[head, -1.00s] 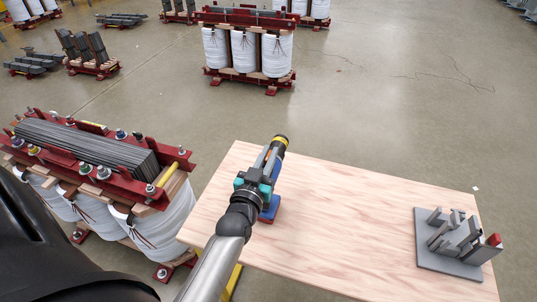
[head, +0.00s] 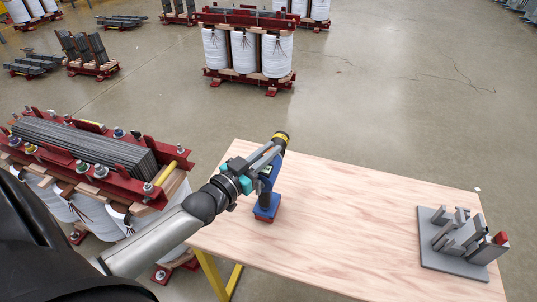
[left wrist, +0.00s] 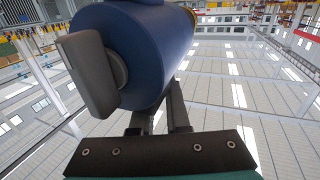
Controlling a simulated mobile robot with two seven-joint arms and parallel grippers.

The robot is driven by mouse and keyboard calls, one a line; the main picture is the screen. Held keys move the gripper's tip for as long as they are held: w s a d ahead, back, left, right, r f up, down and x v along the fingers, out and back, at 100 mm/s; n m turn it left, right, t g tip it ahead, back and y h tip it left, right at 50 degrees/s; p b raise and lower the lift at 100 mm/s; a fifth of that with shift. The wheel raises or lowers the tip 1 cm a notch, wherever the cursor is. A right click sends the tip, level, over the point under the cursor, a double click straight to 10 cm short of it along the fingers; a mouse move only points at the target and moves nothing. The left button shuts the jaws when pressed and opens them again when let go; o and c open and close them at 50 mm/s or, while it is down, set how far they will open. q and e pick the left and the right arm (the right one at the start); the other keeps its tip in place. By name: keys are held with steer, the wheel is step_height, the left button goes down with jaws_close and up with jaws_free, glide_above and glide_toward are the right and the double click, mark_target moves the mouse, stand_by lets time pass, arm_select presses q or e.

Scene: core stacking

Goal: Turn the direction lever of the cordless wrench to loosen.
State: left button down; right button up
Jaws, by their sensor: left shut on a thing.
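The cordless wrench (head: 268,198) stands upright on the wooden table (head: 340,225), blue with a red-edged base and a yellow ring at its nose. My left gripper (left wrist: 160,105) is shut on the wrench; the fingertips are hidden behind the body. My right gripper is not in view.
A grey fixture (head: 458,260) with upright blocks and a red piece stands at the table's right end. A transformer core with white coils (head: 70,190) stands close on the left. Another core (head: 247,55) stands beyond the table. The table's middle is clear.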

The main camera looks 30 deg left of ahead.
arm_select(q)
steer(key=shift+f+m+g+h+b, duration=0.15)
steer(key=shift+m+g+h+b, duration=0.25)
steer(key=shift+m+h+b, duration=1)
steer(key=shift+m+g+h+b, duration=0.45)
steer(key=shift+h+b, duration=0.35)
steer(key=shift+h, duration=0.6)
steer(key=c, duration=0.9)
jaws_free()
steer(key=shift+s+a, duration=0.1)
steer(key=p+v, duration=0.5)
steer(key=v, duration=1)
